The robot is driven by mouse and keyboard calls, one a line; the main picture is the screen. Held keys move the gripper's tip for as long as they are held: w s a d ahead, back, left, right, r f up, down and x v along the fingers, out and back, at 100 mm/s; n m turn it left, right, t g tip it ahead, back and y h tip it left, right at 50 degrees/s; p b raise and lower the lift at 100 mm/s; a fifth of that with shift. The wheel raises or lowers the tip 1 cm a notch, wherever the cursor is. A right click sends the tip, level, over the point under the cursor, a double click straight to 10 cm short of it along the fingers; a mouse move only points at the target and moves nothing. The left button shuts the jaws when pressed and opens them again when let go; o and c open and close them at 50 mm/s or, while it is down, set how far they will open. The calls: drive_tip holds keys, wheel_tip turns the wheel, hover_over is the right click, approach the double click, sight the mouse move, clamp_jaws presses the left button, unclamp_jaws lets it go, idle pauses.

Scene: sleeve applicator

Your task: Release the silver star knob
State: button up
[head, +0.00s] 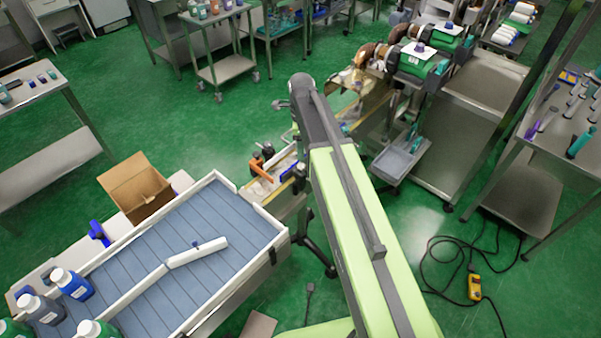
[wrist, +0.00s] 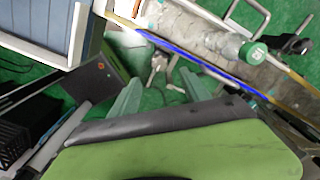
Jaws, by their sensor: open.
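In the wrist view, a small silver piece that looks like the star knob (wrist: 157,62) shows just beyond my fingertips, beside the end of a metal rail. My gripper (wrist: 160,82) has its two green fingers spread, one on each side below the knob. I see a gap between the fingers, with green floor through it. Whether a finger touches the knob is hard to tell. In the head view, my own arm covers the middle, and I cannot make out the knob or the fingers there.
A conveyor rail (wrist: 195,62) with a blue strip runs to the right, with a green-capped bottle (wrist: 253,52) beside it. A blue-slatted table (head: 215,225) stands at left, with a cardboard box (head: 137,187) behind it. Cables and a yellow control box (head: 474,287) lie on the floor at right.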

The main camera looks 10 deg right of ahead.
sight(301, 166)
wheel_tip(301, 166, down, 9)
drive_tip(key=b, duration=0.7)
drive_tip(key=shift+r, duration=0.1)
drive_tip(key=shift+c, duration=0.3)
clamp_jaws()
